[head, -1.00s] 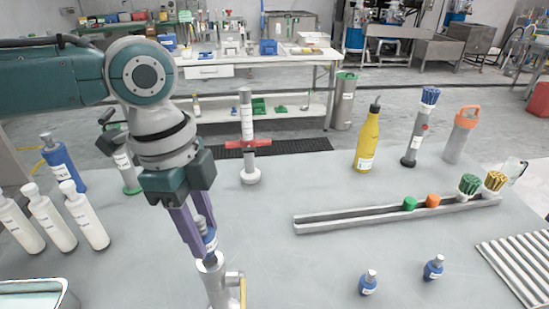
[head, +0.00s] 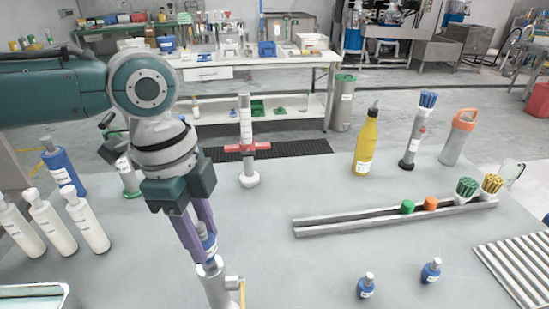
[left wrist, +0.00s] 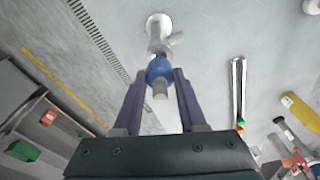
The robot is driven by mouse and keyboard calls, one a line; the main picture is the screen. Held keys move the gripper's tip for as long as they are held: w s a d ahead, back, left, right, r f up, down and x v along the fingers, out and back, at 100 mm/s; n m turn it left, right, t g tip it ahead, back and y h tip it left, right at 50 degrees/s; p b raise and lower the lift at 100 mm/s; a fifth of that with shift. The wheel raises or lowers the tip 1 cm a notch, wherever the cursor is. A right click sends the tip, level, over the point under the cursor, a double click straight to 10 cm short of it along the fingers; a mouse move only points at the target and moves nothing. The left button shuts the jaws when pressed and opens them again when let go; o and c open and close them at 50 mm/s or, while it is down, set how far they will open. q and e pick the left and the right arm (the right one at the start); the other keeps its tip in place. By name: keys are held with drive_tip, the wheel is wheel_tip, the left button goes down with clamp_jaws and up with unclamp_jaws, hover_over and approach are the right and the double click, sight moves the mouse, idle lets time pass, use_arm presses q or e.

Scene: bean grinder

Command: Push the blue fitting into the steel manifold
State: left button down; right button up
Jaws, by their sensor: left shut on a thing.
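The steel manifold (head: 218,289) stands upright at the front of the grey table, with a side port at its right. It also shows in the left wrist view (left wrist: 157,32). My left gripper (head: 205,254) points down right above it, shut on a blue fitting (head: 209,243) with a grey end. In the left wrist view the blue fitting (left wrist: 160,70) lies between the purple fingers, in line with the manifold's mouth. The fitting's lower end is at the manifold's top; I cannot tell how far in it is. My right gripper is not in view.
Two more blue fittings (head: 367,286) (head: 431,270) stand at the front right. A long grey rail (head: 330,227) holds a green and an orange piece. White bottles (head: 47,222) stand at the left. The table between manifold and rail is clear.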

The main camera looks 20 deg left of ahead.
use_arm(q)
drive_tip(key=shift+f+b, duration=1.15)
drive_tip(key=shift+f, duration=0.65)
drive_tip(key=shift+c, duration=2)
unclamp_jaws()
drive_tip(key=shift+r, duration=0.15)
drive_tip(key=r, duration=0.6)
drive_tip(key=a+r, duration=0.1)
drive_tip(key=r, duration=0.2)
drive_tip(key=shift+s+a+r, duration=0.1)
drive_tip(key=shift+s+r, duration=0.05)
drive_tip(key=shift+r, duration=0.15)
